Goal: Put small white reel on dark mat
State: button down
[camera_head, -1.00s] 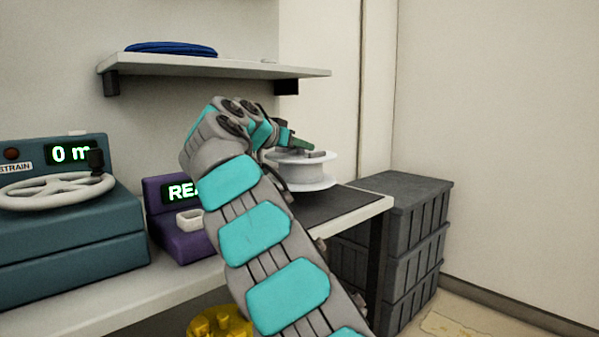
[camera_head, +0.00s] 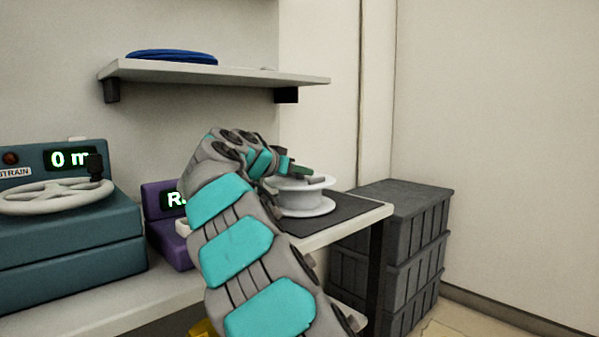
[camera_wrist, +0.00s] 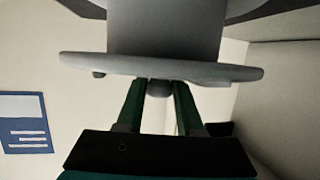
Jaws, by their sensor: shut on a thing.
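The small white reel (camera_head: 303,201) is upright at the right end of the bench, over the dark mat (camera_head: 345,208). Its lower flange looks on or very close to the mat; I cannot tell whether it touches. My gripper (camera_head: 300,171) is shut on the reel at its upper flange. In the wrist view the reel (camera_wrist: 165,30) fills the top of the picture, and the green fingers of my gripper (camera_wrist: 159,92) meet the near flange. My arm hides the left part of the mat.
A purple device (camera_head: 165,225) and a teal machine with a white handwheel (camera_head: 55,196) stand to the left on the bench. A shelf (camera_head: 240,76) with a blue coil (camera_head: 172,56) hangs above. Dark stacked crates (camera_head: 405,240) stand right of the bench.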

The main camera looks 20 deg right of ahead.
jog(key=shift+f, duration=0.15)
jog(key=c, duration=0.5)
grip_release()
jog(key=shift+c, duration=0.2)
jog(key=shift+r, duration=0.25)
jog(key=v, duration=1.2)
jog(key=shift+d, duration=0.1)
